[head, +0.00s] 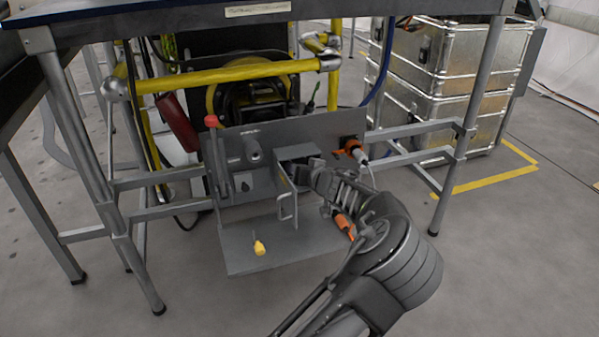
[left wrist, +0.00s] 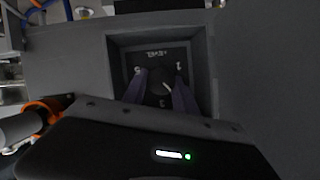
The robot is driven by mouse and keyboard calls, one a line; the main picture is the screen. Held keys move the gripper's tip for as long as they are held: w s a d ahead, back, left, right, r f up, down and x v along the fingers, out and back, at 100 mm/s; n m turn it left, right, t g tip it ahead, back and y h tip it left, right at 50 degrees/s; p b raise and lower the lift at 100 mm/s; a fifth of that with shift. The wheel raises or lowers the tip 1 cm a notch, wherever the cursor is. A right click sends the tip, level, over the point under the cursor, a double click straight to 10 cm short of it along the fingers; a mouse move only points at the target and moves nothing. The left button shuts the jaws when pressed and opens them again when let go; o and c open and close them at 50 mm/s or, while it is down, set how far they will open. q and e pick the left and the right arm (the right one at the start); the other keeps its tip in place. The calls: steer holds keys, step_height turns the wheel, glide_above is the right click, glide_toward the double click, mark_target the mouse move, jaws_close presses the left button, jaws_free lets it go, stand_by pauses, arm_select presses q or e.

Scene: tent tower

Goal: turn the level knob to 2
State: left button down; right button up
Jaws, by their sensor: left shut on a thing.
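The level knob (left wrist: 159,87) is a dark round knob with a pale pointer mark. It sits in a square recess with a label and small pale marks around it, too small to read surely. My left gripper (left wrist: 160,95) has a finger on each side of the knob and is shut on it. In the head view my left arm reaches from the lower right to the open box (head: 299,152) on the grey panel (head: 225,143); the knob is hidden there. My right gripper is not in view.
A small door with a handle (head: 285,207) stands open beside the box. A red-topped lever (head: 211,121) and a grey knob (head: 254,149) are to its left. A yellow-handled item (head: 259,248) lies on the lower plate (head: 230,262). An orange connector (head: 355,150) is at right.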

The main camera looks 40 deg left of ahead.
arm_select(q)
steer(key=shift+s+n, duration=0.1)
steer(key=shift+n, duration=0.2)
steer(key=shift+t, duration=0.3)
steer(key=c, duration=1)
jaws_free()
steer(key=shift+o, duration=0.2)
steer(key=p+v, duration=0.2)
steer(key=v, duration=0.5)
steer(key=shift+d+r, duration=0.2)
steer(key=shift+s, duration=0.15)
steer(key=shift+c, duration=0.2)
